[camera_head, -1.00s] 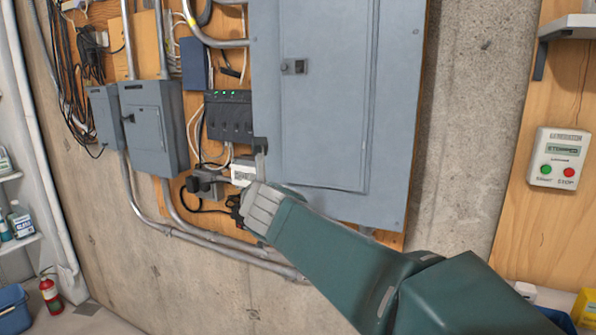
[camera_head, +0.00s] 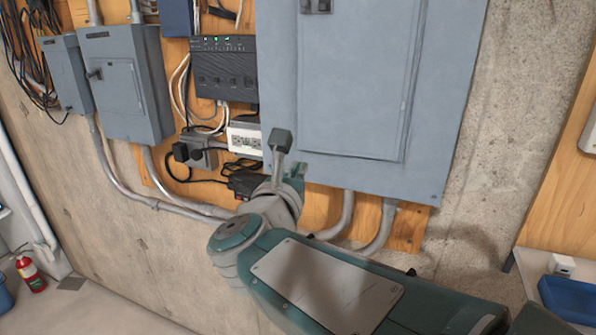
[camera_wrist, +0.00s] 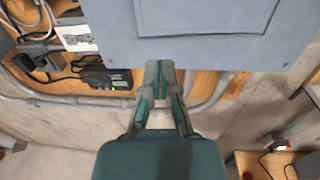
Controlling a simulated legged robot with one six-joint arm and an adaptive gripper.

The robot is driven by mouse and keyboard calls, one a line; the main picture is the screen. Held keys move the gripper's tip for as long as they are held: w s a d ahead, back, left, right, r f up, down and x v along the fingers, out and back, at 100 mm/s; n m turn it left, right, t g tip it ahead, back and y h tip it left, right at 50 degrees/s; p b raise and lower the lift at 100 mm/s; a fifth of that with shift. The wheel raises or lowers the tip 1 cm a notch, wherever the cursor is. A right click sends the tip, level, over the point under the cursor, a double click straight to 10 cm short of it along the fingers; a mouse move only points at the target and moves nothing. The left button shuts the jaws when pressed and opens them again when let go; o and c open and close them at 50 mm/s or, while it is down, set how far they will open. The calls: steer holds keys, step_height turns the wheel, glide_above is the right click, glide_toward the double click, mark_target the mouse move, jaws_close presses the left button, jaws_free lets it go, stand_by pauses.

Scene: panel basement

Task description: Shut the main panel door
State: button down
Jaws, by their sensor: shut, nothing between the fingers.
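The main panel is a large grey metal box (camera_head: 445,100) on the plywood board. Its door (camera_head: 355,85) looks flush with the cover around it, with a small dark latch (camera_head: 315,5) cut by the top edge of the head view. In the wrist view the panel's lower part (camera_wrist: 200,48) and the bottom of the door (camera_wrist: 210,15) fill the top.
Left of the panel are a black device with green lights (camera_head: 225,68), a white outlet strip (camera_head: 245,138), cables and smaller grey boxes (camera_head: 128,85). Conduits (camera_head: 342,215) run below the panel. A blue bin (camera_head: 570,300) is at lower right, a fire extinguisher (camera_head: 30,273) at lower left.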

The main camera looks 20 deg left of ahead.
mark_target(309, 142)
steer(key=w, duration=0.3)
steer(key=w+a, duration=0.1)
steer(key=w, duration=0.5)
steer(key=shift+w+a+f, duration=0.1)
steer(key=shift+a+f, duration=0.05)
steer(key=shift+a, duration=0.15)
steer(key=shift+w+d, duration=0.35)
steer(key=shift+w, duration=0.15)
steer(key=shift+a, duration=0.1)
steer(key=shift+a, duration=0.15)
steer(key=shift+w+a, duration=0.1)
steer(key=shift+w, duration=0.95)
